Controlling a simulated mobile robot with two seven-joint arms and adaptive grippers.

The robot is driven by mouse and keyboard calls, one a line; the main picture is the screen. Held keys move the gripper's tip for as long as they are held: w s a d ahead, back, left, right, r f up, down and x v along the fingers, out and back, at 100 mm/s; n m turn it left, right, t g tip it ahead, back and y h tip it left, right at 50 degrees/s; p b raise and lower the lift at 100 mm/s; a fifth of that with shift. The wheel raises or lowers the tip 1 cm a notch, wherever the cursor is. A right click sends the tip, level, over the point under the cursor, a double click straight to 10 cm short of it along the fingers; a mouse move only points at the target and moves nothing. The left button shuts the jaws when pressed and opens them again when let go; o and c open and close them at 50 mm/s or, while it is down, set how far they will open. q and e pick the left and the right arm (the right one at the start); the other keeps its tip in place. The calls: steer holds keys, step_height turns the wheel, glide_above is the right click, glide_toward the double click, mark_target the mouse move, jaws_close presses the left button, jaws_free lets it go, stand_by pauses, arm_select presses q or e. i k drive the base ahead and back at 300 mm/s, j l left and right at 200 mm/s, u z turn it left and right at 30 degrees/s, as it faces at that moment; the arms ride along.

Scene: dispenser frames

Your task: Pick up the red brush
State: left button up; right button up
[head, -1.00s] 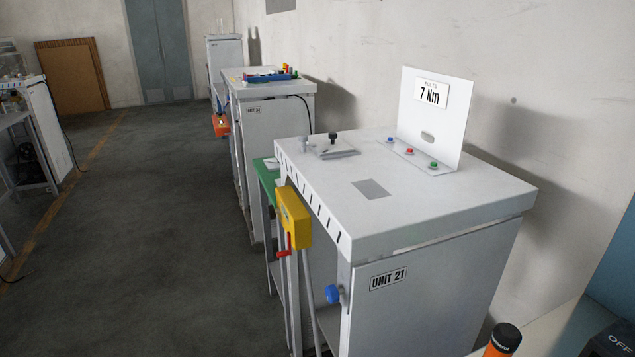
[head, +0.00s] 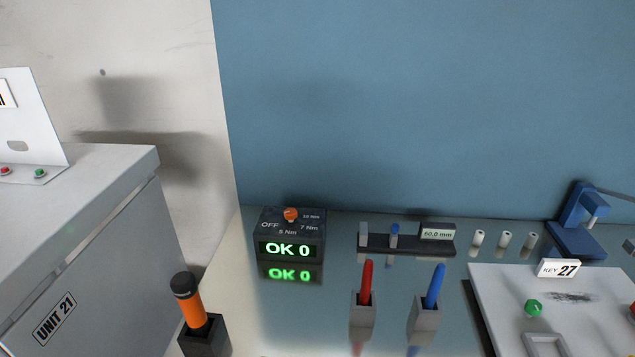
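A red brush (head: 367,281) stands upright in a small grey holder (head: 362,312) on the shiny bench top, low and right of the middle in the head view. Only its red handle shows; its lower end is hidden inside the holder. Neither of my grippers is in the head view.
A blue brush-like handle (head: 435,285) stands in a similar holder just right. An orange tool with a black cap (head: 191,302) stands in a black holder at left. A control box reading OK 0 (head: 291,238), a gauge block (head: 405,240) and a white panel marked KEY 27 (head: 595,300) are nearby.

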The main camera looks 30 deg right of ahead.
mark_target(365, 288)
steer(key=l+z, duration=0.15)
steer(key=z, duration=1.1)
steer(key=i+j, duration=0.05)
